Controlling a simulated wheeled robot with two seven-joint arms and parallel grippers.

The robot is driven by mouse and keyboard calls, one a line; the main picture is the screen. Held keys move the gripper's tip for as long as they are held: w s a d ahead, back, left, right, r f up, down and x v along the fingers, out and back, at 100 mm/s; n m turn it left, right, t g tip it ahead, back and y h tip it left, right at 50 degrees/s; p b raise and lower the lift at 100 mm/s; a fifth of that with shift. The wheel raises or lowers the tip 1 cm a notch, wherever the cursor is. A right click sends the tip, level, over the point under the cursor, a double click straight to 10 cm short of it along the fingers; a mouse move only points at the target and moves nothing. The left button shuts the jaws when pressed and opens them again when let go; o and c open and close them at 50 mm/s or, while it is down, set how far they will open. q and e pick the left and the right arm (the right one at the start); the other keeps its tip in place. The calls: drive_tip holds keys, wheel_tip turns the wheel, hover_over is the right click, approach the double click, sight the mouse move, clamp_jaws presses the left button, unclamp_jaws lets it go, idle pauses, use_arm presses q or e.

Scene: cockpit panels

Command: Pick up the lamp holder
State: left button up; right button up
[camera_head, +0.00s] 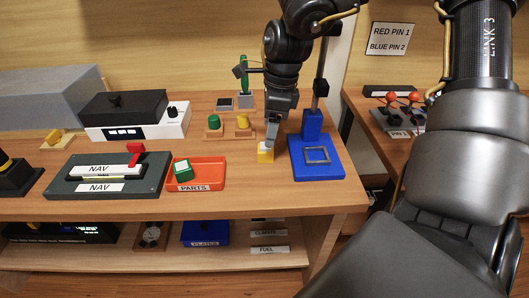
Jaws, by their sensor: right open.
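My right gripper (272,140) points down over the table, its jaws open, with its fingertips at a small yellow block with a pale top (265,155). From this angle I cannot tell whether the fingers touch the block. The block stands on the wood just left of a blue stand (318,170) with a square frame on its base. A green block with a white top (182,168) lies tilted in the orange PARTS tray (207,184). No object is labelled as a lamp holder, so I cannot tell for certain which one it is. My left gripper is out of view.
The NAV panel (150,187) with a red handle lies left of the tray. A white box with a black top (135,115) is at the back left. A second table (375,115) carries red-knobbed levers. A lower shelf holds a blue bin.

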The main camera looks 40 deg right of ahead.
sight(265, 153)
drive_tip(key=shift+w+a+f, duration=0.1)
drive_tip(key=shift+a+f, duration=0.1)
drive_tip(key=shift+f, duration=0.9)
drive_tip(key=shift+w+a+f, duration=0.1)
drive_tip(key=shift+a+f, duration=0.1)
drive_tip(key=shift+f, duration=0.9)
drive_tip(key=shift+a+f, duration=0.2)
drive_tip(key=shift+f, duration=0.9)
drive_tip(key=shift+c, duration=0.4)
drive_tip(key=c, duration=1)
